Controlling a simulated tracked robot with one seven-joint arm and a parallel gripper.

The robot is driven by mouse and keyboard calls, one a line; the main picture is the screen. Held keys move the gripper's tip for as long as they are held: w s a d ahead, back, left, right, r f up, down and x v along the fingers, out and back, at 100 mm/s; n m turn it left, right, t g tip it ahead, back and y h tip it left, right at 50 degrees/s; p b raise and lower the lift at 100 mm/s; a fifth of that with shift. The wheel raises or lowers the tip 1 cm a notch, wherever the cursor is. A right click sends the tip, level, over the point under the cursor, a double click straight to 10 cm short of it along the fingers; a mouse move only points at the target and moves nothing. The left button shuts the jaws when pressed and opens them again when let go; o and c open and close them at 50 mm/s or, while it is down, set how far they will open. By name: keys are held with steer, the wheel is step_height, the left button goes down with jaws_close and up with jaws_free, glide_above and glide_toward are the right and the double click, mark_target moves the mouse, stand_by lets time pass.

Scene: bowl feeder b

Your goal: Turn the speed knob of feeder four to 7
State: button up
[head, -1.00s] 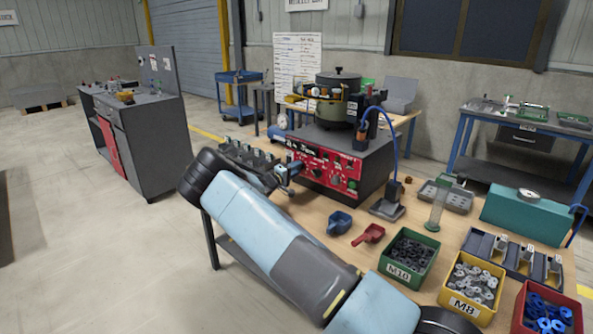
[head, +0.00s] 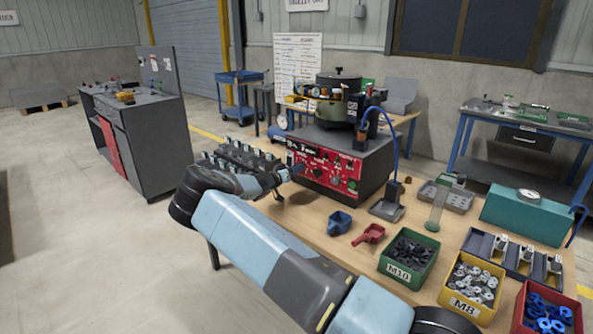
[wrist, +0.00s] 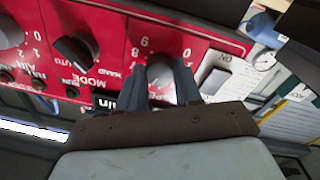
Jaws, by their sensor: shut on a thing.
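The feeder's red front panel (head: 345,181) is in the middle of the head view; it appears upside down in the wrist view (wrist: 110,25). My gripper (head: 288,175) is at the panel's left end. In the wrist view my gripper (wrist: 160,88) has its two dark fingers either side of a grey round knob (wrist: 160,74), shut on it. Printed digits show around this knob. Its pointer is not clear, so I cannot read its setting. The feeder's number is not readable.
The bowl (head: 338,105) sits on top. Blue scoop (head: 339,223), red scoop (head: 369,235) and parts bins stand to the right.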

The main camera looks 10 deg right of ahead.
steer(key=m, duration=1)
steer(key=shift+w+a+f, duration=0.15)
steer(key=shift+a, duration=0.05)
steer(key=shift+m, duration=0.5)
steer(key=o, duration=0.8)
steer(key=shift+c, duration=0.2)
steer(key=shift+o, duration=1.3)
steer(key=shift+d, duration=0.1)
steer(key=v, duration=1.3)
steer(key=shift+a+r, duration=0.25)
steer(key=shift+a, duration=0.15)
